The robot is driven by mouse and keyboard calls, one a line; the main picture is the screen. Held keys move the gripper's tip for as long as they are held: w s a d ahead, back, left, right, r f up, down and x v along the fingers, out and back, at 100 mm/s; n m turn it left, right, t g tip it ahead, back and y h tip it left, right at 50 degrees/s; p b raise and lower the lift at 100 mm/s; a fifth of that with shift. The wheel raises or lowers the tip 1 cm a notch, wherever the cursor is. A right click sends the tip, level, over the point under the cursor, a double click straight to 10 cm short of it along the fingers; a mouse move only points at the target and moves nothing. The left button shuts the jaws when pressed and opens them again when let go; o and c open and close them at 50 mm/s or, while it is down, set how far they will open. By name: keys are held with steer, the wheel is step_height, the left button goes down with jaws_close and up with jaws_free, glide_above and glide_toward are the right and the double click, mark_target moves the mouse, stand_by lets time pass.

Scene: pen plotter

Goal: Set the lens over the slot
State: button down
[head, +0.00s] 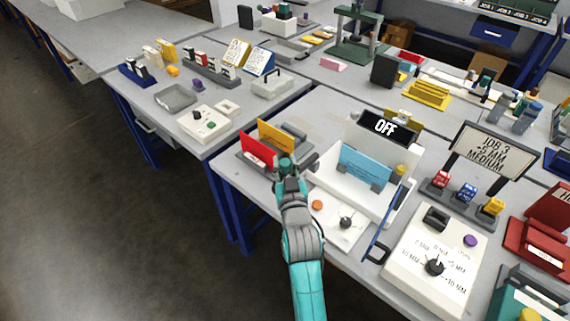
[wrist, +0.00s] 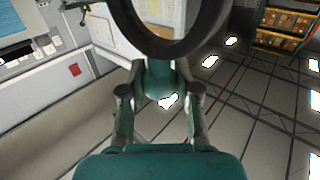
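My gripper (wrist: 158,72) points away from the wrist camera, its two fingers closed on the teal handle of the lens. The lens (wrist: 208,20) shows as a thick dark ring at the top of the wrist view, partly cut off by the frame. In the head view my gripper (head: 286,163) is just left of the white machine (head: 335,184) with the dark OFF display, in front of the red card (head: 257,154). The lens cannot be made out clearly there. A blue card (head: 364,167) stands upright in the white machine. I cannot tell which opening is the slot.
A yellow card (head: 276,137) stands behind the red one. A control panel (head: 347,222) with an orange button and dark knob lies right of my arm. Open floor (head: 110,220) is at left.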

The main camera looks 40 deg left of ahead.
steer(key=shift+d, duration=0.15)
steer(key=shift+w+d+f+n+g+y, duration=0.1)
steer(key=shift+d+n+g+y, duration=0.65)
steer(key=shift+d+g, duration=0.2)
steer(key=shift+w+d+f+n+g+y, duration=0.1)
steer(key=shift+d+n+g+y, duration=0.6)
steer(key=shift+d+g, duration=0.2)
steer(key=shift+s, duration=0.1)
steer(key=shift+a, duration=0.1)
steer(key=c, duration=0.8)
jaws_free()
steer(key=shift+r, duration=0.15)
steer(key=v, duration=1.2)
steer(key=shift+r, duration=0.1)
